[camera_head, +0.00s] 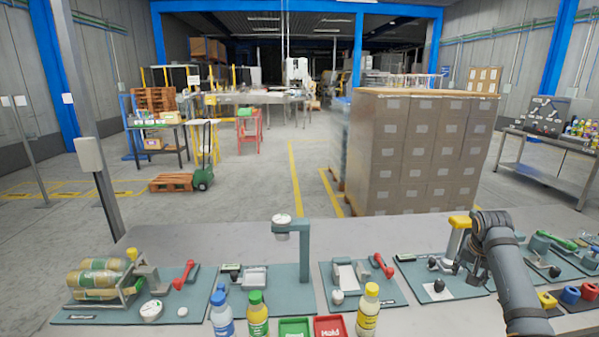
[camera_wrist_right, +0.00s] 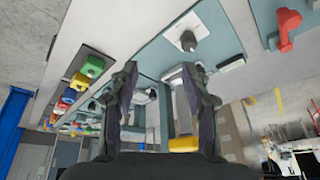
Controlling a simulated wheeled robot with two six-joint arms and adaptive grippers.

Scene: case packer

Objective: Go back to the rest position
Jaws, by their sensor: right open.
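My right arm enters the head view from the bottom right and bends over the workbench (camera_head: 225,240). Its gripper (camera_head: 477,272) is partly hidden behind the arm, beside a post with a yellow top (camera_head: 459,222). In the right wrist view, my right gripper (camera_wrist_right: 160,72) has its two fingers spread apart with nothing between them. The yellow top (camera_wrist_right: 183,144) shows low between the fingers, beyond them. My left gripper is not in the head view.
Bottles (camera_head: 367,311) and green (camera_head: 294,327) and red (camera_head: 330,327) trays stand at the near edge. Teal boards with fixtures, including a tall gauge stand (camera_head: 304,250), line the bench. Stacked cartons (camera_head: 415,150) stand behind it. Air above the bench's middle is mostly free.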

